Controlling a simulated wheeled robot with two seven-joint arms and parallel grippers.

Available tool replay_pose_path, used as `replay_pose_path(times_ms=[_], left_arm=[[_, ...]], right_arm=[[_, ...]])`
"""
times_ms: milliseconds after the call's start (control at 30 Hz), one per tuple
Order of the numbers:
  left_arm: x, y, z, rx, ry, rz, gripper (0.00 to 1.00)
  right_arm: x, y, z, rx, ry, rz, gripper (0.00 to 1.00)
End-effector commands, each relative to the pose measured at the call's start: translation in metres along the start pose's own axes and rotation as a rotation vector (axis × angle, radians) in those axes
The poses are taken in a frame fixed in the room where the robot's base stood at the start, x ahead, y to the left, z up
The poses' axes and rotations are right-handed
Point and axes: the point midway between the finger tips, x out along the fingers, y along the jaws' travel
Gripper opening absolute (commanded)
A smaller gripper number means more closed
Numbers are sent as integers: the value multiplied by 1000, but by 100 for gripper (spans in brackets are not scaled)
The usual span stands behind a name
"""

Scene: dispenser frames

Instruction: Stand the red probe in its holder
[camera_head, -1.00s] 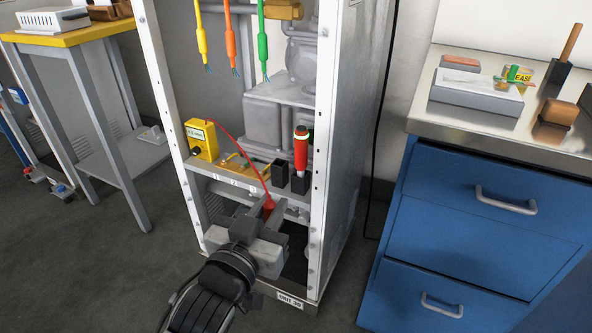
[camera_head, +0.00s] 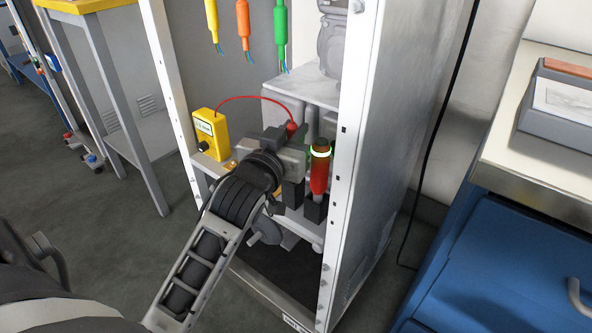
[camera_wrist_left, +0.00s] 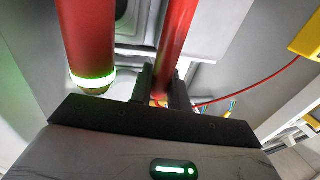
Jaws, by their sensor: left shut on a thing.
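The red probe (camera_head: 291,129) is in the jaws of my left gripper (camera_head: 298,139), with only its red top showing above them in the head view. A red cable arches from it to a yellow meter box (camera_head: 208,136). In the left wrist view the red probe (camera_wrist_left: 176,40) lies between the two dark fingers (camera_wrist_left: 161,88). A black square holder (camera_head: 292,193) stands below the gripper; its mouth is hidden, so I cannot tell whether the probe's lower end is in it. My right gripper is not in view.
A red rod with a glowing ring (camera_head: 319,172) stands upright in the neighbouring black holder (camera_head: 315,209), close to the gripper's right. It also shows in the left wrist view (camera_wrist_left: 88,40). The cabinet's white post (camera_head: 348,150) is just right. Yellow, orange and green cables hang above.

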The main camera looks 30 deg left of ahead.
Motion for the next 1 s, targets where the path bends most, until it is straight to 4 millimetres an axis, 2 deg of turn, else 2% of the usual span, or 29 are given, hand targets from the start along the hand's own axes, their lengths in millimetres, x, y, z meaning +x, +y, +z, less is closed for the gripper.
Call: replay_pose_path(times_ms=[167,433,833,867,900,933,1000], left_arm=[[0,0,16,0,0,0,0],[0,0,58,0,-1,0,0],[0,0,60,-1,2,1,0],[0,0,60,0,2,1,23],[0,0,60,0,2,1,34],[0,0,60,0,2,1,39],[0,0,60,0,2,1,39]], right_arm=[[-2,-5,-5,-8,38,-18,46],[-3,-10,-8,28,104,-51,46],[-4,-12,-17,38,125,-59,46],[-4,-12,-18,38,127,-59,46],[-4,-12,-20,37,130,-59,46],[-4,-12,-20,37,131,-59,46],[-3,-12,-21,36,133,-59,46]])
